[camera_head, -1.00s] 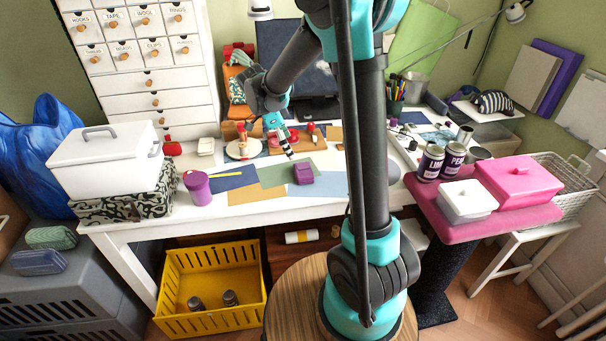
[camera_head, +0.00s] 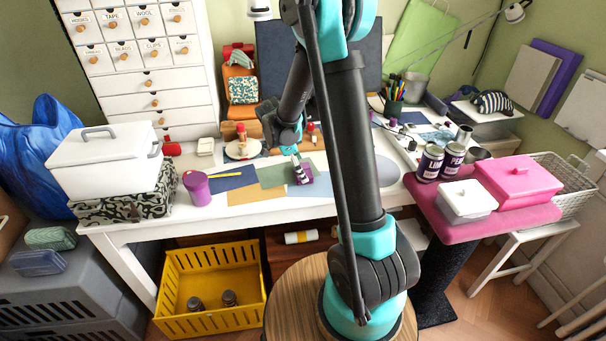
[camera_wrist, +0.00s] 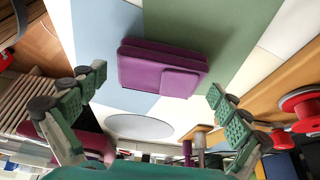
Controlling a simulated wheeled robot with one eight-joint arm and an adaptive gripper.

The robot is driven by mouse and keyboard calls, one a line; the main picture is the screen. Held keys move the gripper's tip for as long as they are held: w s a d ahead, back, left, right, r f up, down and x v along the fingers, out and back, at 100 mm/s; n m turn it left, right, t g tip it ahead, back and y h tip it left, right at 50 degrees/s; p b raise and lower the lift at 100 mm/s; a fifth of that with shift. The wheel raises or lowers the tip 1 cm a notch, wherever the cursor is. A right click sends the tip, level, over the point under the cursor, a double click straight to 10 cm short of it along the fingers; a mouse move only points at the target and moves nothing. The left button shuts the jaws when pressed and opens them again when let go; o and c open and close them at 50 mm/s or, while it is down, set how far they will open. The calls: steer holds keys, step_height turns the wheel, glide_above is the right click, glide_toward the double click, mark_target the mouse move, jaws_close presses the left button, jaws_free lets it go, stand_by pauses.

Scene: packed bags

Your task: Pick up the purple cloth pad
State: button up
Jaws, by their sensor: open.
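The purple cloth pad (camera_wrist: 163,72) lies on the desk over green and light-blue sheets and looks like a thick folded block. In the wrist view my gripper (camera_wrist: 157,84) has its two green-padded fingers spread wide, one on each side of the pad's line. Nothing is between the fingers, and the pad appears ahead of them. In the head view my gripper (camera_head: 300,171) points down over the pad (camera_head: 311,188) and hides part of it. I cannot tell from there how large the gap is.
Paint cans (camera_head: 430,163) and a pink box (camera_head: 518,180) stand right. The desk's front strip is mostly clear.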

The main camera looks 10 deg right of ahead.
steer(key=shift+c, duration=0.5)
steer(key=c, duration=0.9)
steer(key=shift+r, duration=0.1)
steer(key=shift+c, duration=0.2)
step_height(320, 180, up, 20)
